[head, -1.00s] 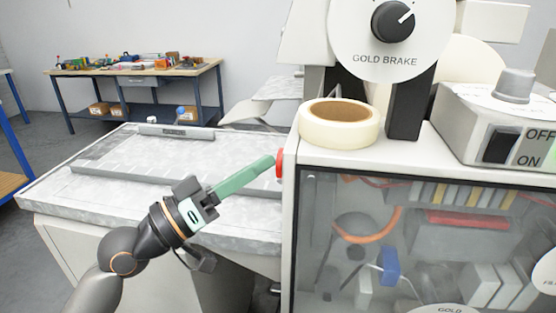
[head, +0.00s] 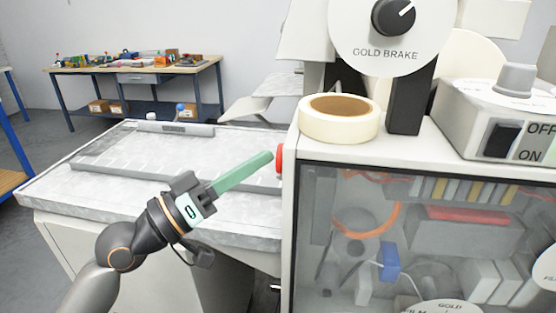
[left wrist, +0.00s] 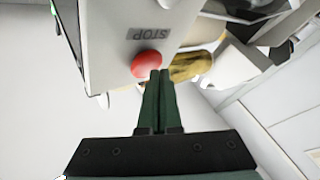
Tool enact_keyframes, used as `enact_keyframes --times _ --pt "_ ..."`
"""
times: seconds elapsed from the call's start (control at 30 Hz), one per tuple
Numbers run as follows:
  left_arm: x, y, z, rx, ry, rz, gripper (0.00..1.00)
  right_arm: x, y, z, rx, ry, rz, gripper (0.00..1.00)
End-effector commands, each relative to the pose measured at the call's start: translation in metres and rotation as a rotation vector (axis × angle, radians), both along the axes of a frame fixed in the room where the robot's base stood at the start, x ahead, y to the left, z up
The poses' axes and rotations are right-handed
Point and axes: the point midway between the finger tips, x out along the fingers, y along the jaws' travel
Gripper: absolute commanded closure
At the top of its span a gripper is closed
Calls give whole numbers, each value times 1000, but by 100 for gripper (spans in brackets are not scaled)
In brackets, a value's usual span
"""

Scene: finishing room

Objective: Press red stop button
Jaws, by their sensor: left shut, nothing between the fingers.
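The red stop button (head: 279,158) sits on the left side wall of the machine (head: 292,220). In the left wrist view the red button (left wrist: 149,63) is below an upside-down STOP label (left wrist: 150,33). My left gripper (head: 270,156) is shut and empty, its green fingers together. Its tips lie close to the button in the head view, with a slight gap seeming to show. In the left wrist view the fingertips (left wrist: 160,74) overlap the button's lower right edge. I cannot tell for sure whether they touch. My right gripper is not in view.
A roll of cream tape (head: 339,118) lies on top of the machine, near a control box (head: 470,125) with an OFF/ON switch. A grey slab-topped table (head: 120,190) lies behind my left arm. A workbench (head: 135,70) stands at the back left.

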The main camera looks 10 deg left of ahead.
Motion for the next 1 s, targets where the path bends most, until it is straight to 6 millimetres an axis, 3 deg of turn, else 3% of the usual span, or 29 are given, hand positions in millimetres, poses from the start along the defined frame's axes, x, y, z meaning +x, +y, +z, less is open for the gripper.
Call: enact_keyframes --times 0.47,1.0 --pt "0 9 -1 1 -2 1 100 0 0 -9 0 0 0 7" --pt "2 55 -3 2 -2 2 100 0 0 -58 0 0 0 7"
